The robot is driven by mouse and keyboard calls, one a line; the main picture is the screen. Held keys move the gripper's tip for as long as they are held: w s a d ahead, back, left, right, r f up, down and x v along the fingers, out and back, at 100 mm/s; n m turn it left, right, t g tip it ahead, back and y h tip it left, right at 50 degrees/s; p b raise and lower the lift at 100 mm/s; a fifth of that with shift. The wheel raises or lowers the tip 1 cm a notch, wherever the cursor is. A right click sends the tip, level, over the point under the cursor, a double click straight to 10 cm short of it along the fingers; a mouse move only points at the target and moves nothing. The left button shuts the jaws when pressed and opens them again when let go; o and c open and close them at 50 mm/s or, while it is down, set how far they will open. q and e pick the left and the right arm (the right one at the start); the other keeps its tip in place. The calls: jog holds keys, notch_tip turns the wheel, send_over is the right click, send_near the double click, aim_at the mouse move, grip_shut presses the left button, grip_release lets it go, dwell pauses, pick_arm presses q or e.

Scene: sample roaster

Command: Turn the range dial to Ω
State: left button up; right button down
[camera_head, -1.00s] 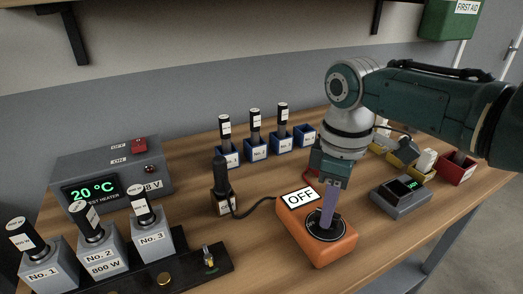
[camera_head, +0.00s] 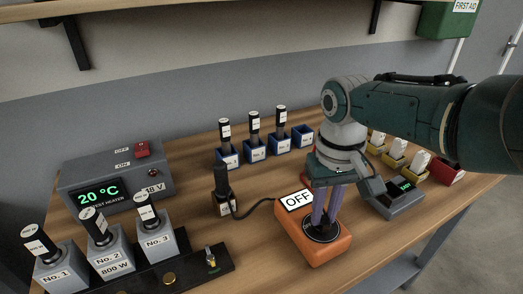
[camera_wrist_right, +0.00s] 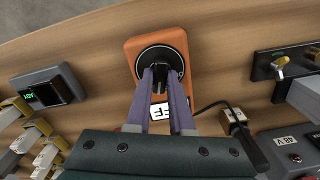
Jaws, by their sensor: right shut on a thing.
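The orange meter (camera_head: 333,249) lies on the bench at front centre, and its display reads OFF. Its round black range dial (camera_head: 323,232) sits below the display. My right gripper (camera_head: 322,226) reaches down from above with its two purple fingers at the dial. In the right wrist view the gripper (camera_wrist_right: 161,78) is shut on the knob of the range dial (camera_wrist_right: 158,53), one finger on each side. The dial markings are too small to read, and the fingers hide part of the dial. My left gripper is not in view.
A black probe (camera_head: 221,182) stands in a holder left of the meter, with a cable to it. A grey device (camera_head: 396,197) stands close right of my gripper. The heater box (camera_head: 110,190) reads 20 °C. Several labelled cartridges stand in blocks at left.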

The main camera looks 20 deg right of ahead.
jog(key=m, duration=0.5)
jog(key=shift+m+p, duration=0.35)
jog(key=shift+m, duration=1.45)
jog(key=c, duration=0.8)
grip_release()
